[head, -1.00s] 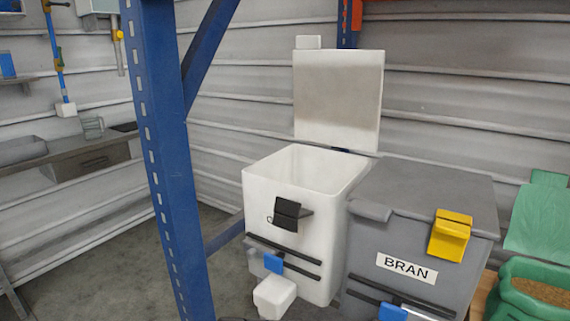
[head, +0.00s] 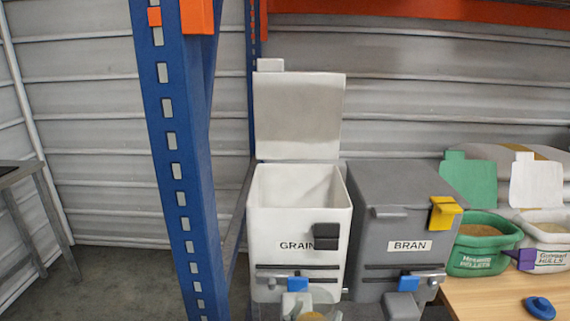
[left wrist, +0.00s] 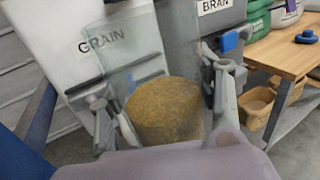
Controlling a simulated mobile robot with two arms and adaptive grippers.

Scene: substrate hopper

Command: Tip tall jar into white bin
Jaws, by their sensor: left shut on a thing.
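The tall jar (left wrist: 166,108) is clear, with tan grain in its lower part. My left gripper (left wrist: 164,88) is shut on it, one finger on each side, in the left wrist view. The jar looks roughly upright, in front of the bins. My right gripper is in neither view.
A closed grey BRAN bin (head: 400,190) with a yellow latch (head: 444,212) adjoins the white bin on the right. A blue rack post (head: 175,160) stands to the left. A wooden table (head: 500,285) with green and white tubs is at the right.

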